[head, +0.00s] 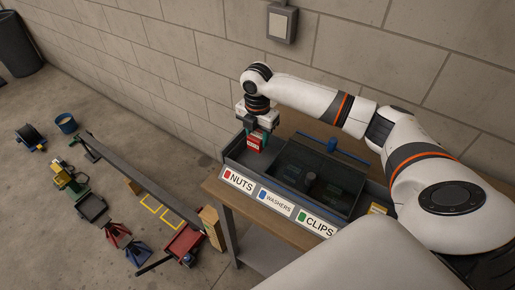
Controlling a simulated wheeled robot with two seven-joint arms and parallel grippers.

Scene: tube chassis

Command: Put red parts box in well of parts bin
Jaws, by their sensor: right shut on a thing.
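The red parts box (254,143) is in the head view, upright between the fingers of my right gripper (258,137). The gripper is shut on it and points down. The box is over the left end of the dark grey parts bin (235,153), above or inside the well behind the NUTS label (238,180). I cannot tell whether the box touches the well's floor. The bin also bears a WASHERS label (278,202) and a CLIPS label (318,222). Dark objects sit in its middle part. My left gripper is not in view.
The bin stands on a wooden workbench (215,191) against a block wall (140,55). A blue object (333,146) is at the bin's back edge. My right arm reaches over the bin's right side. On the floor at left are jack stands (115,233) and a long beam (140,180).

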